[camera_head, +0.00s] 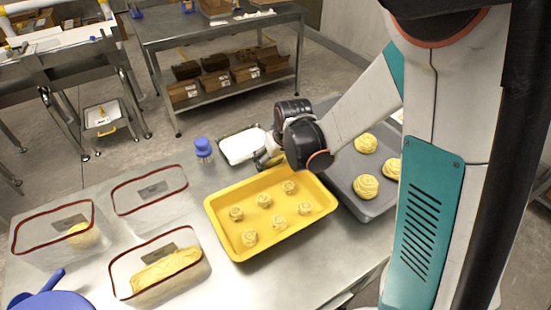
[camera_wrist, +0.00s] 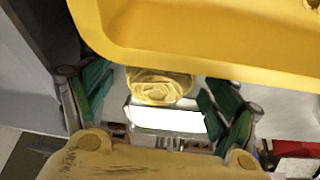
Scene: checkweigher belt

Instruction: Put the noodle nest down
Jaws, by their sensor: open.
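A pale yellow noodle nest (camera_wrist: 160,86) lies between the two green-padded fingers of my gripper (camera_wrist: 157,95) in the wrist view. The gripper is open, with a gap between the nest and the finger on each side. Under and beside the nest is a pale surface with a bright white patch (camera_wrist: 165,120); whether the nest rests on it is hard to tell. In the head view my gripper (camera_head: 266,160) is low between a dark-rimmed white tray (camera_head: 240,146) and the yellow tray (camera_head: 222,222). The nest at the gripper cannot be made out there.
The yellow tray holds several small nests, and its wall (camera_wrist: 200,50) is close to my fingers. A grey tray (camera_head: 345,190) with larger nests stands right. A blue-topped object (camera_head: 202,147) stands left of the white tray. Clear red-rimmed bins (camera_head: 150,195) stand on the left.

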